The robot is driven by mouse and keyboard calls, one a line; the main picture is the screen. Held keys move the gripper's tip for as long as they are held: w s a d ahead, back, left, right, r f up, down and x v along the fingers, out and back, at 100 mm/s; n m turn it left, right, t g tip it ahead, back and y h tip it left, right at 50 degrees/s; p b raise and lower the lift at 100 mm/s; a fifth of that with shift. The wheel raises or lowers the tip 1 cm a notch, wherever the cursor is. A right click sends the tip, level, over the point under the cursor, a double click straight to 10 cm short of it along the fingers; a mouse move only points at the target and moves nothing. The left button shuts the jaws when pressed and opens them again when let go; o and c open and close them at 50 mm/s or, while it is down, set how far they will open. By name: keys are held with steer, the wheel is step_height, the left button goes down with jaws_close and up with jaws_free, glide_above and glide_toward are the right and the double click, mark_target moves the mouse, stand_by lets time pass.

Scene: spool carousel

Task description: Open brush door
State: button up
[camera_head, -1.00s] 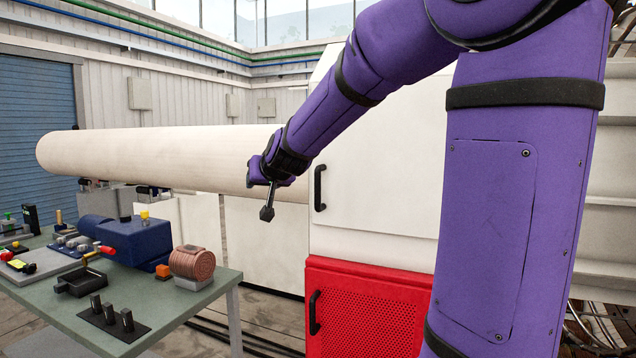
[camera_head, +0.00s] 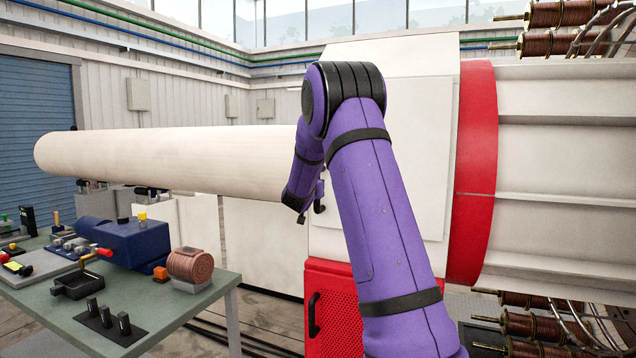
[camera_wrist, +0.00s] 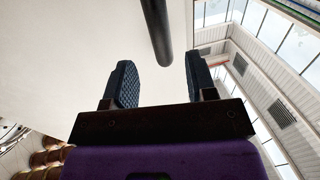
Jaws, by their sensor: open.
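The white door (camera_head: 422,140) stands on the machine housing, its panel looking flush in the head view. Its black bar handle (camera_head: 320,208) is mostly hidden behind my forearm, with only the lower end showing. My gripper (camera_head: 301,218) is at the door's left edge, close to this handle; its fingers are hard to make out there. In the wrist view my gripper (camera_wrist: 160,82) is open, with two dark padded fingers apart. The black handle bar (camera_wrist: 157,30) lies ahead, lined up with the gap between them, and nothing is gripped.
A red perforated door (camera_head: 335,310) with its own black handle (camera_head: 314,314) sits below. A long pale cylinder (camera_head: 170,160) extends left from the housing. A green workbench (camera_head: 215,293) with tools stands at lower left. Copper spools (camera_head: 565,14) are at right.

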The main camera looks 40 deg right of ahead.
steer(key=x, duration=0.8)
steer(key=shift+w+d, duration=0.2)
steer(key=shift+w, duration=0.05)
jaws_close()
